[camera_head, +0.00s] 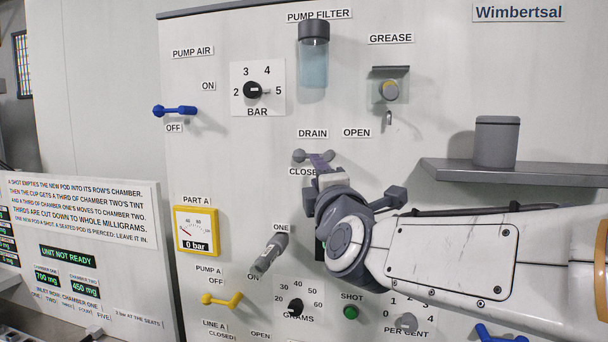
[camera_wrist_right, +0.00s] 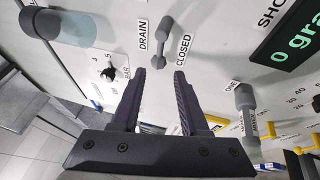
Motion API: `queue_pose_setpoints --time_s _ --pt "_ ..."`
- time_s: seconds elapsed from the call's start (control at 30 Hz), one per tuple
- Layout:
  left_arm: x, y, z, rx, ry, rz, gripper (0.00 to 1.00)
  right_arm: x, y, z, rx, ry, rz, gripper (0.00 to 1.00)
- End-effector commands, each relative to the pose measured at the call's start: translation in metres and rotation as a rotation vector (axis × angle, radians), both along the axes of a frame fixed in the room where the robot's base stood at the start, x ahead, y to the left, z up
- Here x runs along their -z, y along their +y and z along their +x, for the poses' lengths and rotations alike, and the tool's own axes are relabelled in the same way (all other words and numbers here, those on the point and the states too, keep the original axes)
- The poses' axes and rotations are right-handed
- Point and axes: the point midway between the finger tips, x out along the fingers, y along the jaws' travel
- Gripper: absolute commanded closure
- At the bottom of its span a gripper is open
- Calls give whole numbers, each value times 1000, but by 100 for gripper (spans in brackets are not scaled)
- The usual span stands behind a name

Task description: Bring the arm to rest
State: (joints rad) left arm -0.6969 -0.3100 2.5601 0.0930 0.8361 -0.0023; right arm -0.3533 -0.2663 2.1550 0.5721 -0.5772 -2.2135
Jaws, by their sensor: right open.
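My right arm (camera_head: 450,250) reaches in from the right in the head view, across the front of the white panel. My right gripper (camera_head: 318,160) is in front of the drain valve, between the DRAIN and CLOSED labels. In the right wrist view its two dark fingers (camera_wrist_right: 160,75) stand apart with nothing between them. The grey drain lever (camera_wrist_right: 163,42) lies just beyond the fingertips there, and I see no finger gripping it. In the head view the gripper partly hides the lever (camera_head: 299,156). My left gripper is not in view.
A grey shelf (camera_head: 540,172) with a grey canister (camera_head: 496,142) juts out above my forearm. A grey handle (camera_head: 270,253) sticks out below left of the gripper. The PUMP AIR lever (camera_head: 175,111) is blue, the PUMP A lever (camera_head: 222,300) yellow. A gauge (camera_head: 196,231) reads 0 bar.

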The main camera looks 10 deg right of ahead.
Motion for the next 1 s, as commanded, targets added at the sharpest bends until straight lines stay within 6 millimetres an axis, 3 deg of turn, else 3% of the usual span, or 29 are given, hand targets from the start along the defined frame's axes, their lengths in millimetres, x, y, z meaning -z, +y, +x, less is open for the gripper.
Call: queue_pose_setpoints --time_s 0.27,0.37,0.43,0.57,0.73,0.87,1.0 --pt "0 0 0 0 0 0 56 1 1 0 -2 3 2 56" --pt "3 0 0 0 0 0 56 15 10 -1 -43 42 36 56" --pt "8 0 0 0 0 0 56 39 26 -4 -106 114 98 56" --pt "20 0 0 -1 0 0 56 113 68 -23 -252 366 282 56" --pt "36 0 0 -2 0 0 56 226 109 -79 -306 814 545 56" --pt "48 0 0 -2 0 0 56 305 117 -138 -184 1161 711 56" --pt "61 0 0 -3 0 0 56 377 101 -210 106 1465 836 56"
